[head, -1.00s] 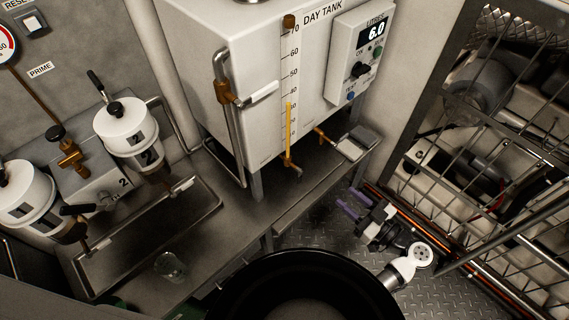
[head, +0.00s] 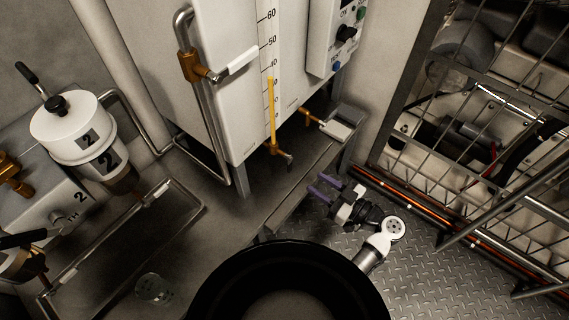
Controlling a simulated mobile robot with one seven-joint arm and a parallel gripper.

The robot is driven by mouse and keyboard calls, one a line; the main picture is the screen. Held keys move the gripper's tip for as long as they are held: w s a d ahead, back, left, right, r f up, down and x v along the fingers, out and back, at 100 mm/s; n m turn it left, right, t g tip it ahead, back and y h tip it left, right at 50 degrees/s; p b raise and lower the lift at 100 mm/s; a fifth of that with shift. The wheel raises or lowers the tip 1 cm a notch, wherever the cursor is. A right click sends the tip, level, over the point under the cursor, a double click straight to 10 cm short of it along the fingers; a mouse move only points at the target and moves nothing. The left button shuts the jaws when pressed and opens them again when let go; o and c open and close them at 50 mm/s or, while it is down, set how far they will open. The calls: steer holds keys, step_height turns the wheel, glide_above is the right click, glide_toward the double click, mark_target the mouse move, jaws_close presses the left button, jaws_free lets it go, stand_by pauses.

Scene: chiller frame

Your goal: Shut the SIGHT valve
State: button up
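The white day tank (head: 225,110) carries a sight tube with a yellow column (head: 271,105) standing a little below the 40 mark. At the foot of the tube is a small brass valve with a dark lever (head: 284,155). No name on it is readable, so I cannot confirm that it is the SIGHT valve. A second brass valve (head: 309,119) with a pale handle or tag sits to its right. My gripper (head: 318,187) has two purple fingers spread apart with nothing between them. It is below and right of the small valve, apart from it.
A brass valve with a white lever (head: 238,62) is on the pipe at the tank's left. White filter canister 2 (head: 72,130) and a drip tray (head: 125,235) are at left. A wire guard (head: 500,150) stands at right. A black round rim (head: 215,285) fills the bottom centre.

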mark_target(291, 167)
steer(key=p+x, duration=0.2)
steer(key=x, duration=1)
steer(key=shift+w+a+p, duration=0.1)
steer(key=shift+a+p, duration=0.15)
steer(key=shift+p, duration=0.05)
jaws_close()
